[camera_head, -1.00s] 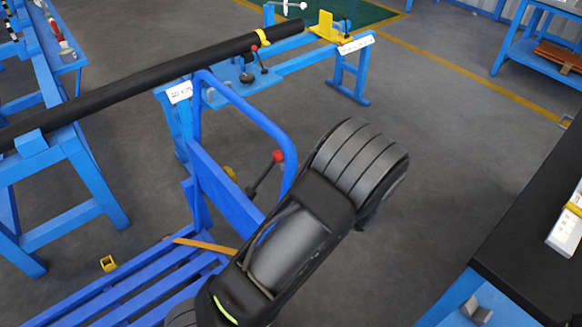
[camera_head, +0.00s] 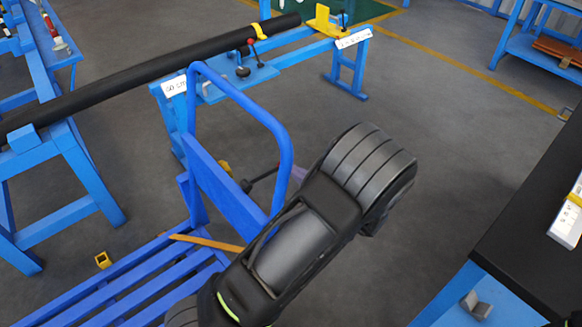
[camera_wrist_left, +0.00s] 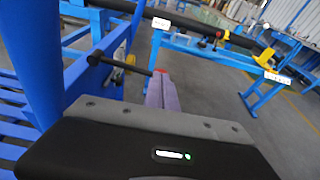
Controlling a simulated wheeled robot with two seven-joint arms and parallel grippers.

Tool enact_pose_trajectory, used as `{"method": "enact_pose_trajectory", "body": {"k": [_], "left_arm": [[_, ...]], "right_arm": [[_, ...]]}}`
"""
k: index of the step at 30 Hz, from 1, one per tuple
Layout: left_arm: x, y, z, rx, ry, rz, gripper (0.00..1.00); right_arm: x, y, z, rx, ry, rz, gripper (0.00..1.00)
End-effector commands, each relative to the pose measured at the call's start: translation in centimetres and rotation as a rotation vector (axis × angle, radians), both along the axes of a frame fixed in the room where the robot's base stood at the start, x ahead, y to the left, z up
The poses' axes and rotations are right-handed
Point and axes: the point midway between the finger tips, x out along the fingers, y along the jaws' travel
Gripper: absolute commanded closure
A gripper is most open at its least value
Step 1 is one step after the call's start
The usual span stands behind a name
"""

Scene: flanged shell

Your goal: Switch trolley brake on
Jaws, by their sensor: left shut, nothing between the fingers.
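The blue trolley (camera_head: 212,205) has an upright hoop handle (camera_head: 275,130) and a slatted deck. Its brake lever, a black rod (camera_head: 262,177), sticks out to the right below the handle. In the left wrist view the lever (camera_wrist_left: 135,69) runs from a black end on the blue frame to a bit of red at my fingertips. My left gripper (camera_wrist_left: 162,80) shows there as purple fingers, shut and empty, at the lever's red end; I cannot tell whether they touch. In the head view only a little of these fingers (camera_head: 298,174) shows beside the handle. My right gripper is out of view.
A black pipe (camera_head: 150,77) lies across blue stands behind the trolley. A dark-topped bench (camera_head: 530,220) stands at the right. A wooden strip (camera_head: 205,243) lies on the trolley deck. The grey floor (camera_head: 440,110) between trolley and bench is clear.

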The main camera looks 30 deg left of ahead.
Motion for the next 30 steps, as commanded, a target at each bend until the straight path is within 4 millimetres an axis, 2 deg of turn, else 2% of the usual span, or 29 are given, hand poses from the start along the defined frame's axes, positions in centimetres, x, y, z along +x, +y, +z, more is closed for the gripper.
{"method": "enact_pose_trajectory", "body": {"k": [1, 6, 12, 16, 26, 30], "left_arm": [[-0.3, -1.3, 0.6, -0.004, -0.003, -0.006, 1.00], [-1.6, -4.7, 1.4, -0.004, -0.004, -0.006, 1.00], [-2.8, -7.5, 2.1, -0.001, -0.002, -0.005, 1.00], [-3.1, -8.3, 2.4, -0.002, -0.001, -0.003, 1.00], [-3.2, -8.5, 2.4, -0.001, -0.001, -0.003, 1.00], [-3.1, -9.2, 2.2, 0.007, 0.001, -0.023, 1.00]], "right_arm": [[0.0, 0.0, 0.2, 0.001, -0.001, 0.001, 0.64], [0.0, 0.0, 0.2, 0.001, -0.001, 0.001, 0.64], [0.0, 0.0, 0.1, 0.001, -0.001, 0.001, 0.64], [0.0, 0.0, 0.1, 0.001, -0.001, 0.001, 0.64], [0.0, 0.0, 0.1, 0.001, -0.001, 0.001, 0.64], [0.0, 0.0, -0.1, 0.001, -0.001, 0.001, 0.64]]}}
